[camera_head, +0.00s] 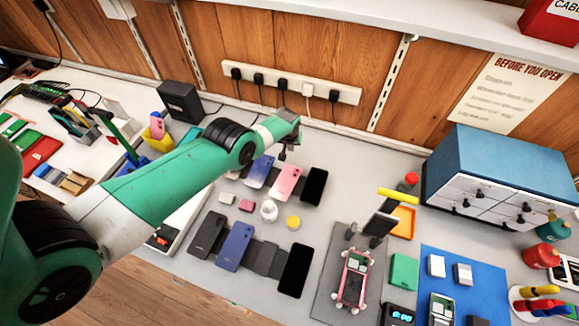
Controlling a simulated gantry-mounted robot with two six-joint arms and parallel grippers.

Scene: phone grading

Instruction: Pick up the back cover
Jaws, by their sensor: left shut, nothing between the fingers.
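My left gripper (284,155) hangs at the end of my green arm, near the back edge of the grey bench. Its small fingers are shut and empty, above or just behind the phone-shaped pieces. A blue piece (258,171), a pink piece (285,182) and a black piece (314,187) lie in a back row. A dark grey piece (206,233), a blue piece (235,246) and a black piece (295,270) lie in a front row. I cannot tell which of these is the back cover. My right gripper is out of view.
A pink phone frame (354,278) sits in a holder on a dark mat. Blue-topped drawers (507,177) stand at the right. A white jar (268,211) and yellow disc (293,222) lie between the rows. A power strip (290,86) runs along the wall.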

